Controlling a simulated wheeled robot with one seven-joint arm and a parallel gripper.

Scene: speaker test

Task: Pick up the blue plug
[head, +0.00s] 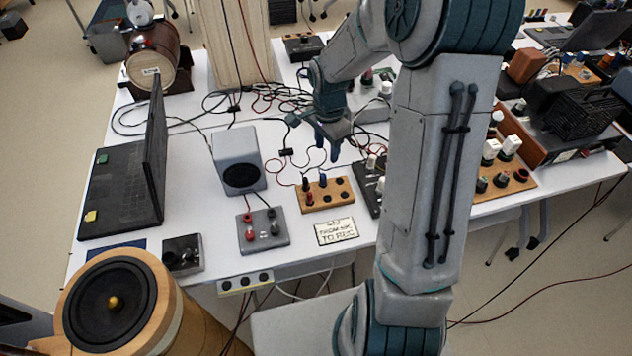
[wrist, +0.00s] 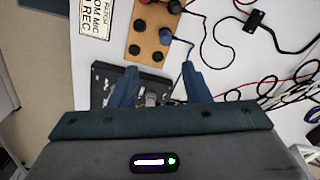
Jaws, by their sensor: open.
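The blue plug (head: 323,180) stands in the small wooden socket board (head: 318,204), towards its back edge, in the head view. In the wrist view the blue plug (wrist: 165,36) shows from above, with a dark cable running from it. The wooden board (wrist: 148,47) holds a red plug (wrist: 175,6) and dark sockets too. My gripper (head: 328,147) is above the table, behind and above the board, with its fingers pointing down. In the wrist view my gripper (wrist: 159,68) is open and empty. The plug lies just beyond the fingertips, not between them.
A grey speaker (head: 239,160) stands left of the board. A grey socket box (head: 263,230) and a label card (head: 336,231) lie in front. A black device with knobs (wrist: 130,82) lies under the fingers. Loose cables (head: 265,97) cover the table behind.

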